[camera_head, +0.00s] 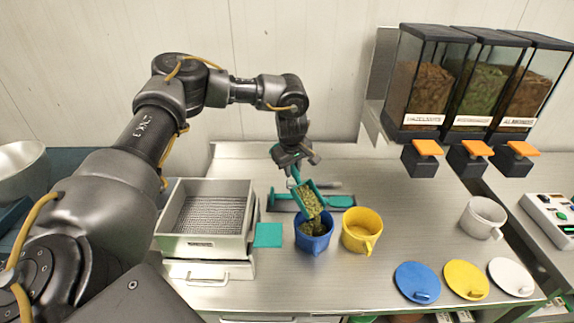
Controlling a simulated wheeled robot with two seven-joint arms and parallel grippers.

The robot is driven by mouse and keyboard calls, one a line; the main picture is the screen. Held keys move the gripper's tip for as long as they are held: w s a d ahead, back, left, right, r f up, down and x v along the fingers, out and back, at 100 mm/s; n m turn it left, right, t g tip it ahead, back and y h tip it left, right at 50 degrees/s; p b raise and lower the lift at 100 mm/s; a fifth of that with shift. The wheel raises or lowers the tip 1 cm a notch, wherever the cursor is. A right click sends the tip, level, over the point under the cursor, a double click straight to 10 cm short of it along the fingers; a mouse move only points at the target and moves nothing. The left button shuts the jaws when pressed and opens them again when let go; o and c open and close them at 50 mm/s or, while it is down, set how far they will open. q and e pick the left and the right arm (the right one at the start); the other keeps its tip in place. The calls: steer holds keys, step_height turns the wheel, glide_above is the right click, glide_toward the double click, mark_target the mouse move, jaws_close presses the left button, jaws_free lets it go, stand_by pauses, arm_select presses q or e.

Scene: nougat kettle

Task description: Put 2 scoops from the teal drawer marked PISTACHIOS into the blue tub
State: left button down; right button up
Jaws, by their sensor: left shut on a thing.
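My left gripper (295,160) is shut on a teal scoop (301,182). The scoop is steeply tilted over the blue tub, and green nut pieces (310,202) slide from its lower end into the tub. The blue tub (314,243) stands upright on the steel counter with green pieces inside. No drawer marked PISTACHIOS can be clearly made out; a bit of teal (361,319) shows at the counter's front edge, cut off by the frame. My right gripper is not in view.
A yellow tub (361,235) stands just right of the blue one. A metal sieve box (205,243) with a teal plate (268,235) is at left.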

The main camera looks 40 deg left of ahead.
arm_select(q)
steer(key=s+d+r+t+y+p, duration=0.1)
steer(key=d+r+t+y+p, duration=0.1)
steer(key=d+r+y+p, duration=0.3)
steer(key=shift+s+d+r+m+y+p, duration=0.15)
steer(key=shift+s+d+m+y+p, duration=0.25)
steer(key=shift+d+y, duration=0.45)
steer(key=shift+h, duration=0.25)
steer(key=shift+r+n+g+h, duration=0.25)
steer(key=shift+r+g+h, duration=0.5)
steer(key=shift+h, duration=1.35)
steer(key=shift+r+n+g+h, duration=0.2)
steer(key=shift+r+g+h, duration=0.5)
steer(key=shift+h, duration=1.4)
steer(key=shift+r+n+g+h, duration=0.3)
steer(key=shift+r+h, duration=0.75)
steer(key=shift+h, duration=1.05)
